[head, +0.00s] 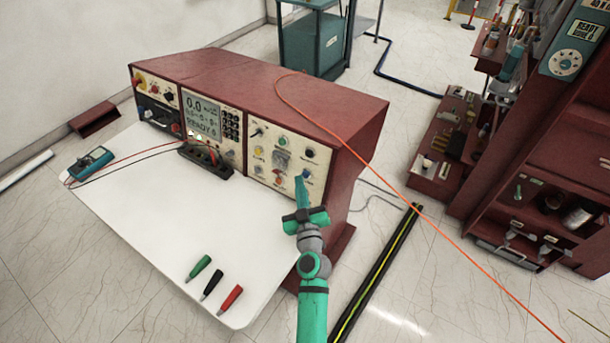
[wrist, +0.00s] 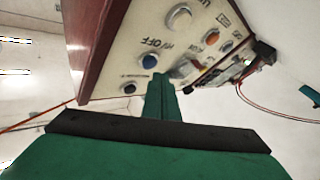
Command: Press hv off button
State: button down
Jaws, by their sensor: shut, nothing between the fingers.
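The red console (head: 265,95) has a cream panel at its right end with several buttons and knobs. A blue button (head: 306,173) sits at the lower right of that panel. In the wrist view the blue button (wrist: 149,61) is beside a hand-written label that reads like HV/OFF (wrist: 155,45). My gripper (head: 302,184) is shut and empty, its green fingers pointing at the panel. In the wrist view the fingertips (wrist: 160,80) appear just below the blue button; I cannot tell whether they touch it.
An orange button (wrist: 212,38) and a dark knob (wrist: 129,88) are near the blue one. An orange cable (head: 430,222) runs over the console to the floor. A white worktop (head: 140,215) holds a multimeter (head: 90,163) and several probes. A red tool cabinet (head: 520,190) stands right.

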jog(key=shift+s, duration=0.1)
jog(key=shift+s+a+r, duration=0.3)
jog(key=shift+s+a, duration=0.45)
jog(key=shift+s, duration=0.2)
jog(key=shift+s+a+r, duration=0.3)
jog(key=shift+s+a, duration=0.4)
jog(key=shift+s, duration=0.25)
